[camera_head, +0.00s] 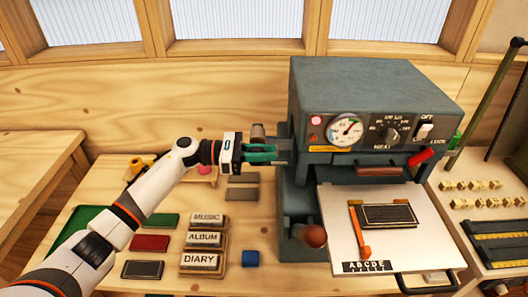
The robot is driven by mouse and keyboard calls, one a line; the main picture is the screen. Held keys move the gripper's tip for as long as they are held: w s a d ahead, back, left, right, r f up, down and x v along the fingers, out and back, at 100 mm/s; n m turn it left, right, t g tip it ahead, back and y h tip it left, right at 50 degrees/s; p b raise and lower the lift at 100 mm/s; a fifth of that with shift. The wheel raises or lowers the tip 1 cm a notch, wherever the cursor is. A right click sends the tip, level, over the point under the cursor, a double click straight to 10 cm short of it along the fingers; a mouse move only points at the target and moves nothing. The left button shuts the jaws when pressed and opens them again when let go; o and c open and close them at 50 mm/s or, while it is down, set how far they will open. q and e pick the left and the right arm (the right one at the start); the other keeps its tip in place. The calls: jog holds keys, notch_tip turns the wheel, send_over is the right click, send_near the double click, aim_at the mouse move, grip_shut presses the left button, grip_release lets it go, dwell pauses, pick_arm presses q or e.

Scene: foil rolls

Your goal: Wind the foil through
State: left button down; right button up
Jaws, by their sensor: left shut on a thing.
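The dark grey foil press (365,88) stands at the right of the bench, with a dial, a heat knob and a lit pink lamp on its front. My left gripper (268,153) reaches in from the left, level, with its teal fingers shut at the press's left side. They close on a small side knob, mostly hidden by the fingers. A brownish round end (258,131) shows just behind the gripper; I cannot tell whether it belongs to the same part. No foil strip is clearly visible. My right gripper is out of view.
A pale plate (400,254) juts from the press, bearing a dark block (389,215) and an orange strip. A round-ended lever (314,236) stands left of it. MUSIC, ALBUM and DIARY blocks (203,238), a blue piece (250,258) and coloured pads lie on the bench.

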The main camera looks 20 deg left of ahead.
pick_arm(q)
jog(key=shift+y, duration=0.4)
jog(key=shift+w+d+f+g+y, duration=0.1)
jog(key=shift+g+y, duration=0.3)
jog(key=shift+y, duration=0.6)
jog(key=shift+f+g+y, duration=0.1)
jog(key=shift+g+y, duration=0.2)
jog(key=shift+y, duration=0.6)
jog(key=shift+d+f+g+y+p, duration=0.15)
jog(key=shift+y+p, duration=0.1)
jog(key=shift+y, duration=0.35)
jog(key=shift+a+f+g+y+p, duration=0.1)
jog(key=shift+g+y+p, duration=0.1)
jog(key=shift+y, duration=0.4)
jog(key=y, duration=0.2)
jog(key=shift+f+g+y, duration=0.25)
jog(key=shift+f+y, duration=0.1)
jog(key=shift+y, duration=0.05)
jog(key=y, duration=0.2)
jog(key=f+g+y+b, duration=0.1)
jog(key=y, duration=0.2)
jog(key=g+y+b, duration=0.1)
jog(key=y, duration=0.1)
jog(key=a+y, duration=0.1)
jog(key=y, duration=0.1)
jog(key=shift+s+f+g, duration=0.2)
jog(key=shift+f+g, duration=0.05)
jog(key=shift+g, duration=0.15)
jog(key=shift+a+y+b, duration=0.1)
jog(key=shift+y+b, duration=0.2)
